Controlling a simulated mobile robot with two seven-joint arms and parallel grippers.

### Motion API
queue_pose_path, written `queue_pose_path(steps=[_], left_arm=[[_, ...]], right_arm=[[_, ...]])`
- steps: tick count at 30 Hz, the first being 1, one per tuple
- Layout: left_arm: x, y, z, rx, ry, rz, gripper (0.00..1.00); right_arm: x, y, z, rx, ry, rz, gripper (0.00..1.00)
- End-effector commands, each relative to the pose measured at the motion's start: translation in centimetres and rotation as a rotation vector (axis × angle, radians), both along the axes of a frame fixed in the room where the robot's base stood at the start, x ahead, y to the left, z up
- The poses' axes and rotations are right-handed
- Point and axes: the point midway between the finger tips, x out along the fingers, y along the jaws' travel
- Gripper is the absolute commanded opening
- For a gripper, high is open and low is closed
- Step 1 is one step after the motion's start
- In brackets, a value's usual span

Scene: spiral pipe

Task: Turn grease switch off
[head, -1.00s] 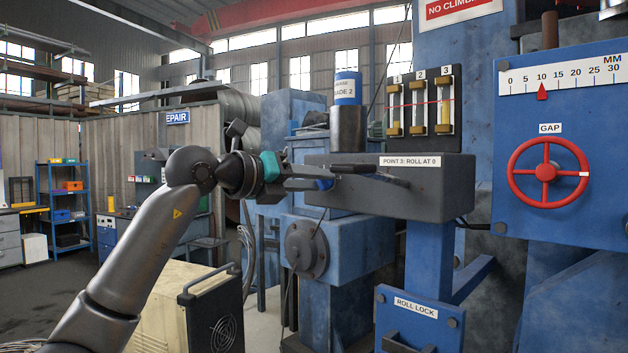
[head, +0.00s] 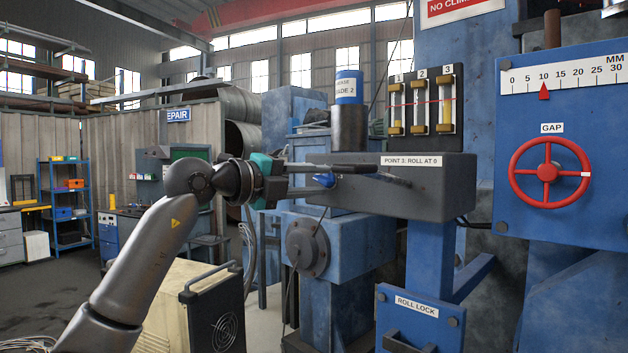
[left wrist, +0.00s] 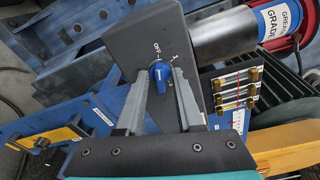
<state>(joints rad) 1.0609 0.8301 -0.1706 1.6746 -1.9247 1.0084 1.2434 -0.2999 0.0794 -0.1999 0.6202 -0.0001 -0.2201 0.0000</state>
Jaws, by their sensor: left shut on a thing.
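The grease switch is a blue knob (left wrist: 159,74) with a white mark, on the face of a dark grey box (left wrist: 135,40). An OFF label shows at the upper left of the knob, with other marks around it. In the left wrist view my left gripper's fingers (left wrist: 161,84) are on both sides of the knob, shut on it. In the head view my left gripper (head: 325,175) reaches the left face of the grey box (head: 440,190), and a bit of the blue knob (head: 326,180) shows by the fingers. My right gripper is not in view.
A red handwheel (head: 548,172) is on the blue panel at right. A beige and black unit (head: 208,315) stands below my arm.

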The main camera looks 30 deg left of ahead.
Motion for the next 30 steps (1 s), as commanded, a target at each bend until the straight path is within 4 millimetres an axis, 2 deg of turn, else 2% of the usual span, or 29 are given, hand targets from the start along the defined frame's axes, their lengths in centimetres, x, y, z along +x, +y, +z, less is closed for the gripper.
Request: queue_pose_path(steps=[17, 18, 19, 30], left_arm=[[0.0, 0.01, -0.03, -0.028, 0.009, 0.0, 0.0], [0.0, 0.01, -0.03, -0.028, 0.009, 0.0, 0.4], [0.0, 0.01, -0.03, -0.028, 0.009, 0.0, 0.44], [-0.64, 0.38, -0.05, -0.024, 0.007, 0.002, 0.44]], right_arm=[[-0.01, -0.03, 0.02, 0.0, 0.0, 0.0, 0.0], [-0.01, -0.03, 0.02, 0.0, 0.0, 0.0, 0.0], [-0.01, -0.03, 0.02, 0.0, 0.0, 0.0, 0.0], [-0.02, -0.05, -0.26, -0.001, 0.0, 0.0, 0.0]])
